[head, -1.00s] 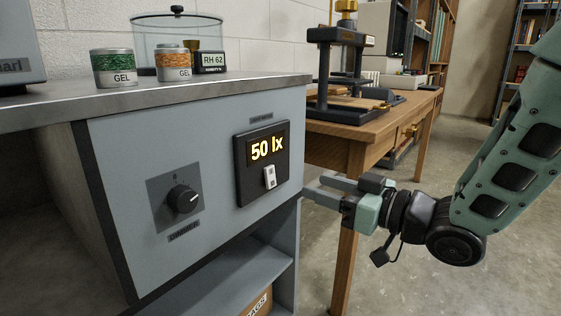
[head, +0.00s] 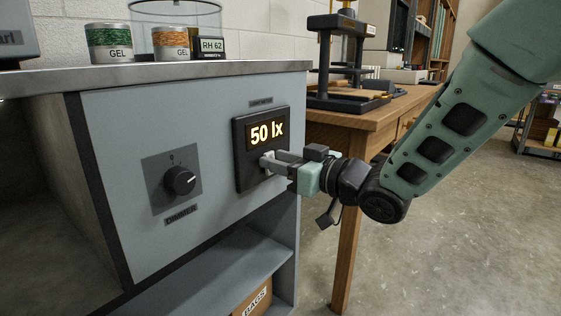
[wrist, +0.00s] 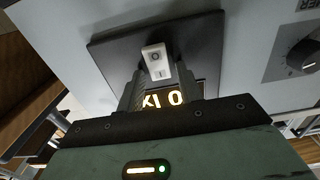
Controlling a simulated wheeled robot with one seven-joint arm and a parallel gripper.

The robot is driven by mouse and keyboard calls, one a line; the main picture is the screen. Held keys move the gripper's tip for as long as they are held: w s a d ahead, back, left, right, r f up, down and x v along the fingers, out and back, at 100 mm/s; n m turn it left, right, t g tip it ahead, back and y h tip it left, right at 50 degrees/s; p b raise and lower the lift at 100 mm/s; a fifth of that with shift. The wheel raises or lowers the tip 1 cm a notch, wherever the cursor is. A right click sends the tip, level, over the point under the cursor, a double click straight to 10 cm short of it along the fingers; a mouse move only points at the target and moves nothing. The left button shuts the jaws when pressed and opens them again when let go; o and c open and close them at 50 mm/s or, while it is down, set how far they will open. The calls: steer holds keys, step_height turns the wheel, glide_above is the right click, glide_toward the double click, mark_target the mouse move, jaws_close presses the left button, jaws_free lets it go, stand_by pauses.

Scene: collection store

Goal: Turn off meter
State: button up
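The light meter (head: 243,178) is a black panel on the grey cabinet front, and its lit display (head: 266,133) reads "50 lx". A white rocker switch (wrist: 156,62) marked "O" and "I" sits below the display; in the wrist view it shows just beyond and between my fingertips. My gripper (head: 272,163) is at the switch in the head view and partly hides it. Its fingers are apart, with part of the lit display showing between them. I cannot tell whether a fingertip touches the switch.
A dimmer knob (head: 180,181) is left of the meter on the same cabinet front. Two gel jars (head: 109,43) (head: 170,43) and a humidity display (head: 208,46) stand on the cabinet top. A wooden table (head: 365,118) with a press is behind to the right.

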steer(key=c, duration=0.6)
steer(key=f+t+y+b, duration=0.1)
steer(key=t+y+b, duration=0.1)
steer(key=b, duration=0.6)
steer(key=shift+s+d+f+y, duration=0.1)
steer(key=shift+y, duration=0.2)
steer(key=shift+r, duration=0.2)
steer(key=o, duration=1)
steer(key=shift+c, duration=0.2)
